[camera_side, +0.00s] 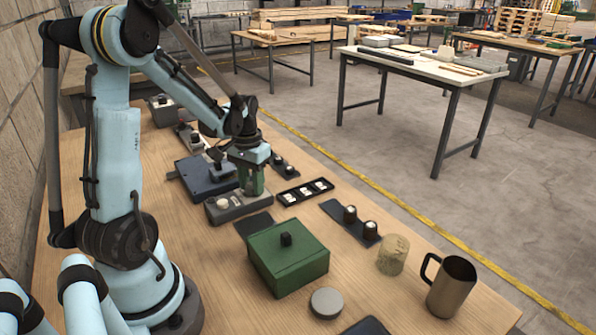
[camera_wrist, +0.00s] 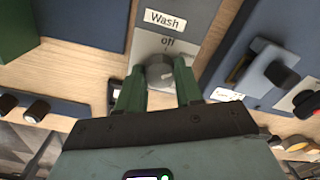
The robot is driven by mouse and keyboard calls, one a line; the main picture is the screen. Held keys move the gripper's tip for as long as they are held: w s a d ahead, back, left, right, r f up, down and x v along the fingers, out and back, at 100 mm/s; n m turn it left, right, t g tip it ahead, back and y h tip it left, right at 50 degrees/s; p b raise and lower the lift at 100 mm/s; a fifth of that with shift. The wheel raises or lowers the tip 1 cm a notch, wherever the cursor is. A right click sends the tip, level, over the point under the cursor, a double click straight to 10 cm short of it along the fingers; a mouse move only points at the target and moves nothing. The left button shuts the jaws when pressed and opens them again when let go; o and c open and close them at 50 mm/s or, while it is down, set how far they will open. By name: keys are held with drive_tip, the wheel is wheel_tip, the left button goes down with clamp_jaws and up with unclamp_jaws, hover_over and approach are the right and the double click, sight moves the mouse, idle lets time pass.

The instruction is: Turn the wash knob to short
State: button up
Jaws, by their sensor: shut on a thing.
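The wash panel (camera_side: 237,209) is a grey unit lying on the wooden bench in the side view. The wrist view shows it up close, with a white "Wash" label (camera_wrist: 166,19) and the word "off" (camera_wrist: 167,41) below it. The round grey wash knob (camera_wrist: 159,70) sits just under "off". My gripper (camera_wrist: 158,88) has its green fingers on both sides of the knob and is shut on it. In the side view my gripper (camera_side: 251,183) points down onto the panel and hides the knob. I see no "short" marking, and the knob's setting is unclear.
A green box (camera_side: 287,262) with a black knob stands in front of the panel. A dark blue box (camera_side: 207,176) is close behind.

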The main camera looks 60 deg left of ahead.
drive_tip(key=shift+m, duration=0.6)
drive_tip(key=o, duration=1)
drive_tip(key=shift+o, duration=0.2)
drive_tip(key=shift+r, duration=0.1)
wheel_tip(320, 180, up, 12)
